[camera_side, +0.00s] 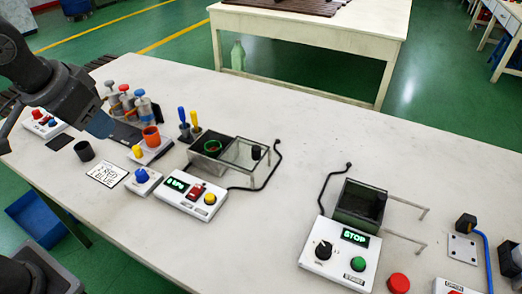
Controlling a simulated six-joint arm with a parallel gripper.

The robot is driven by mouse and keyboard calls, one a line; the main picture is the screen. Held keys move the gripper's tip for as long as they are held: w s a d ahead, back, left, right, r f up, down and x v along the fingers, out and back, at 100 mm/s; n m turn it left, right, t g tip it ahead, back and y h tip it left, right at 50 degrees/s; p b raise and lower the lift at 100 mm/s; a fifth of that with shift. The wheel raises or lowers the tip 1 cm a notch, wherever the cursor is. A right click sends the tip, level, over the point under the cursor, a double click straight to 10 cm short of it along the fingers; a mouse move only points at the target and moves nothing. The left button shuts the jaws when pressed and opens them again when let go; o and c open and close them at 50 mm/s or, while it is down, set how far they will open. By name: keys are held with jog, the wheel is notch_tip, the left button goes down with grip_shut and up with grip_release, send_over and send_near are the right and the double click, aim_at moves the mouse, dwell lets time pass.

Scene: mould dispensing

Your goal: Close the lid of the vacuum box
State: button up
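Two dark boxes with sliding lids stand on the table, and I cannot tell for sure which is the vacuum box. The left box (197,159) has its clear lid (240,153) slid to the right on rails, with a black knob (256,152) on top. Its left part is open, and a dark green cup (212,147) stands inside. The right box (352,217) appears covered, with a black knob near its right side and bare rails (410,207) reaching right. My gripper (122,132) is at the upper left, away from both boxes; its fingers are unclear.
Dispensers with grey, red and blue tops (143,105) stand close to my gripper. An orange cup (151,137) and two upright tools (183,127) lie between it and the left box. Control panels (190,193) (335,252) stand in front of the boxes. Black hoses run beside both.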

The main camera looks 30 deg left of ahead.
jog(key=shift+m+g+y, duration=0.3)
jog(key=shift+y, duration=0.3)
jog(key=w+d, duration=0.2)
jog(key=w, duration=0.1)
jog(key=w+d, duration=0.2)
jog(key=w, duration=0.1)
jog(key=w+d, duration=0.2)
jog(key=w, duration=0.1)
jog(key=shift+d+r, duration=0.1)
jog(key=shift+d, duration=0.05)
jog(key=c, duration=0.5)
jog(key=shift+y, duration=0.4)
jog(key=w+d, duration=0.1)
jog(key=w+d+f, duration=0.1)
jog(key=w+d, duration=0.1)
jog(key=w+d+f, duration=0.1)
jog(key=d, duration=0.1)
jog(key=shift+w+d, duration=0.2)
jog(key=shift+w, duration=0.1)
grip_shut()
jog(key=w+d+f+t+y, duration=0.1)
jog(key=w+d+f, duration=0.2)
jog(key=d+f, duration=0.35)
jog(key=w+d+f+t+y, duration=0.1)
jog(key=w+d+f, duration=0.15)
jog(key=d, duration=0.65)
send_near(261, 155)
notch_tip(261, 155, down, 4)
jog(key=w, duration=0.3)
jog(key=shift+a, duration=0.85)
